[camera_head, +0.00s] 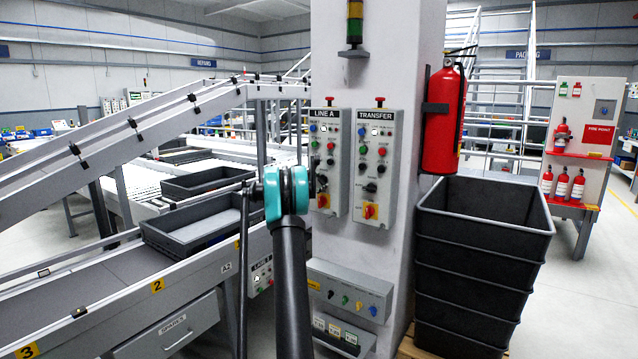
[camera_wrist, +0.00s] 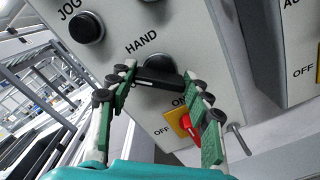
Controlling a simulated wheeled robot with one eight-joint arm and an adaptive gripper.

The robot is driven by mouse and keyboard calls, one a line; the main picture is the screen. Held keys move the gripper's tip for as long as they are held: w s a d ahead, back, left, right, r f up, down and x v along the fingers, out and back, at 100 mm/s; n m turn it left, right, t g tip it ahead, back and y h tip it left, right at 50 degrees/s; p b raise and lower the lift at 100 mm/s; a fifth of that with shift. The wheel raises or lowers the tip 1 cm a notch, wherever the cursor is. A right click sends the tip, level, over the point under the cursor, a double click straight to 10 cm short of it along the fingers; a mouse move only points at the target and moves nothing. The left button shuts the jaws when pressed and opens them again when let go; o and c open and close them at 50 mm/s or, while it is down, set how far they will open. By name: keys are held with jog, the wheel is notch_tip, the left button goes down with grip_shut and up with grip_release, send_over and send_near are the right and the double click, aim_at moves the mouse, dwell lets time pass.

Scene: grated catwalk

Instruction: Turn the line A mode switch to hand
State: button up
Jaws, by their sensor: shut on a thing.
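The LINE A panel (camera_head: 325,128) is a grey box on the white pillar. In the wrist view, its mode switch (camera_wrist: 159,76) is a black knob with a bar handle, below the word HAND. The handle lies roughly across the picture. My gripper (camera_wrist: 160,80) has its green-padded fingers closed on the handle, one at each side. The tips hide the handle's ends, so its exact setting is hard to read. In the head view my teal wrist (camera_head: 287,192) stands just left of the panel's lower part, and the fingers are mostly hidden.
A red-and-yellow rotary switch (camera_wrist: 188,124) sits close below the handle, near the right finger. A black JOG knob (camera_wrist: 87,28) is at upper left. The TRANSFER panel (camera_head: 377,160) is close on the right. A conveyor (camera_head: 110,285) runs left; black crates (camera_head: 480,265) stand right.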

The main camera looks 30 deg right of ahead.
jog(key=m, duration=0.4)
jog(key=shift+m, duration=0.4)
jog(key=m, duration=0.4)
jog(key=shift+s+f+m, duration=0.1)
jog(key=shift+f+m, duration=0.05)
jog(key=shift+m, duration=0.15)
jog(key=o, duration=1.2)
jog(key=shift+c, duration=0.2)
jog(key=shift+a, duration=0.1)
jog(key=v, duration=1.1)
jog(key=shift+s+a, duration=0.15)
jog(key=shift+a, duration=0.25)
